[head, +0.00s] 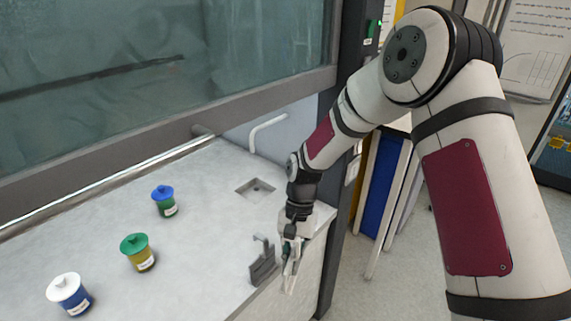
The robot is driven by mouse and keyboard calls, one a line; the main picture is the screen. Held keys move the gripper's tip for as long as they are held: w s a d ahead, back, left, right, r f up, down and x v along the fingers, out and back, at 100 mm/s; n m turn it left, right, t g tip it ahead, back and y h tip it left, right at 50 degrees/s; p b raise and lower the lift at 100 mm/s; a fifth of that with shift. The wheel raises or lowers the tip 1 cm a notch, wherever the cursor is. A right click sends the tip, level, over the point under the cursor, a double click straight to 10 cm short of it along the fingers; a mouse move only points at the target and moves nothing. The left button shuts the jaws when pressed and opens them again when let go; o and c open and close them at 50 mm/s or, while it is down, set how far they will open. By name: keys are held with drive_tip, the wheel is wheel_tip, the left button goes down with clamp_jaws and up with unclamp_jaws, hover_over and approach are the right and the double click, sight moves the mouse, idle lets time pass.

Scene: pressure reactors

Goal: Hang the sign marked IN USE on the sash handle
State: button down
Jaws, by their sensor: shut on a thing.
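My gripper (291,262) points down at the right front edge of the worktop. It is shut on a thin, pale piece (292,279) seen nearly edge-on. I cannot read any marking on it, so I cannot tell if it is the IN USE sign. A dark grey bracket (262,266) with a bent hook on top stands just left of my gripper. The glass sash (170,65) fills the upper left, with a grey lower frame (150,138). A long silver bar (100,193) runs below the frame; I cannot tell if it is the sash handle.
Three lidded jars, blue-lidded (164,201), green-lidded (138,252) and white-lidded (70,294), stand on the pale worktop (200,245). A small sink (256,189) and a curved pale pipe (267,130) are behind. A dark post (349,190) stands right of my gripper.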

drive_tip(key=w+d+r+n+h, duration=0.1)
drive_tip(key=w+d+r+n, duration=0.1)
drive_tip(key=w+d, duration=0.5)
drive_tip(key=w+d+r+n, duration=0.1)
drive_tip(key=w+d+r, duration=0.15)
drive_tip(key=d, duration=0.85)
drive_tip(key=s+a+f+m, duration=0.1)
drive_tip(key=s+a, duration=0.3)
drive_tip(key=a, duration=0.2)
drive_tip(key=s+a+f+m, duration=0.1)
drive_tip(key=s+a+f, duration=0.1)
drive_tip(key=s+a, duration=0.2)
drive_tip(key=s+a+f+m+y, duration=0.1)
drive_tip(key=s+a, duration=0.3)
drive_tip(key=a, duration=0.6)
drive_tip(key=shift+a+f, duration=0.2)
drive_tip(key=shift+f, duration=0.1)
drive_tip(key=s+a+m+y, duration=0.1)
drive_tip(key=s+a, duration=0.3)
drive_tip(key=s, duration=0.5)
drive_tip(key=s+a+m+y, duration=0.1)
drive_tip(key=s+a+m, duration=0.3)
drive_tip(key=s, duration=0.6)
drive_tip(key=shift+s+a+f+t, duration=0.15)
drive_tip(key=shift+s+a+t, duration=0.15)
drive_tip(key=shift+a+t, duration=0.1)
